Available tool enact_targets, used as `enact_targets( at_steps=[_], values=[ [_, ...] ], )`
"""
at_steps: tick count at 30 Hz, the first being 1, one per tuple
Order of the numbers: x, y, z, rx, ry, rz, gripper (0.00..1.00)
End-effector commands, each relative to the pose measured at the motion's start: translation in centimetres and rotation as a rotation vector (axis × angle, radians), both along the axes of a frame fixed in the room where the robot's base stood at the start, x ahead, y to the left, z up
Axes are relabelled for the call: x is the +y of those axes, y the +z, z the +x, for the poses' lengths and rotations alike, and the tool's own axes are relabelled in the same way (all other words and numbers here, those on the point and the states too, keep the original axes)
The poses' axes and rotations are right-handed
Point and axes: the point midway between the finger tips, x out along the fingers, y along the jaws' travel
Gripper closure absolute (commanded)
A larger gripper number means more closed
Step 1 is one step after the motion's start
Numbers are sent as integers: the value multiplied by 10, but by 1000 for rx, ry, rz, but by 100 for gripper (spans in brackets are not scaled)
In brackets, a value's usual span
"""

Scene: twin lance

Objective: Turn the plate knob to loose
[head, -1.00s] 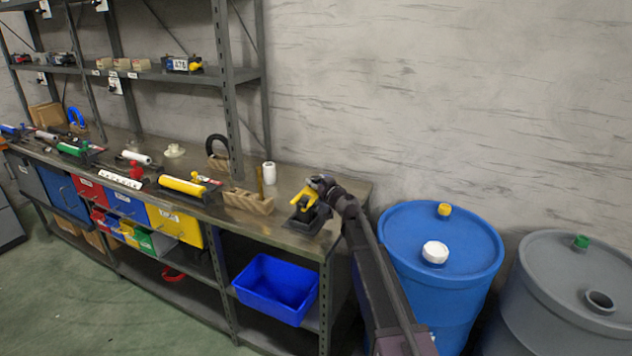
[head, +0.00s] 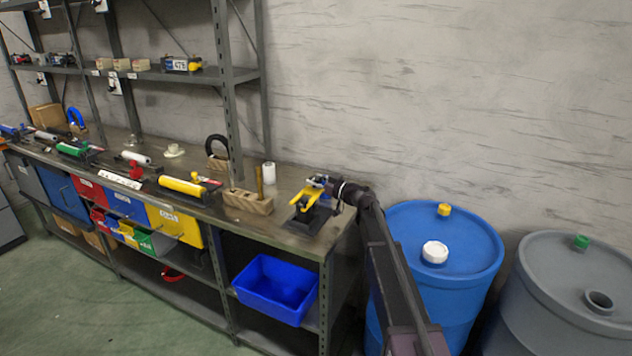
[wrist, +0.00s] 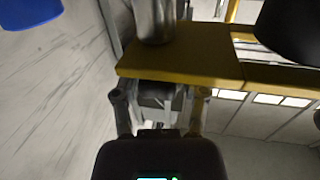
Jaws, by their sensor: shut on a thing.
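A yellow fixture (head: 302,201) stands on a dark base (head: 307,221) at the right end of the workbench. My gripper (head: 322,184) is at the top of this fixture, reaching in from the right. In the wrist view, a yellow plate (wrist: 185,65) crosses in front of my gripper (wrist: 160,98). The fingers stand on either side of a small grey part, apparently the plate knob (wrist: 158,90), against the plate. My gripper is shut on it. The knob's far side and any loose or tight marking are hidden. A grey metal cylinder (wrist: 154,20) shows beyond the plate.
A blue barrel (head: 468,243) and a grey barrel (head: 545,285) stand right of the bench, near my arm. The wall is behind.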

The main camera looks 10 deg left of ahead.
Motion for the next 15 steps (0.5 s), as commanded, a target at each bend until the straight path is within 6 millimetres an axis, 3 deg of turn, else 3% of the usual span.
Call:
enact_targets(
  at_steps=[5, 6, 9, 15],
  values=[
    [1, 1, 2, 1, -2, 4, 91],
    [1, 1, 2, 1, -2, 4, 35],
    [1, 1, 2, 1, -2, 4, 9],
    [0, 0, 1, 0, -2, 1, 9]
  ],
)
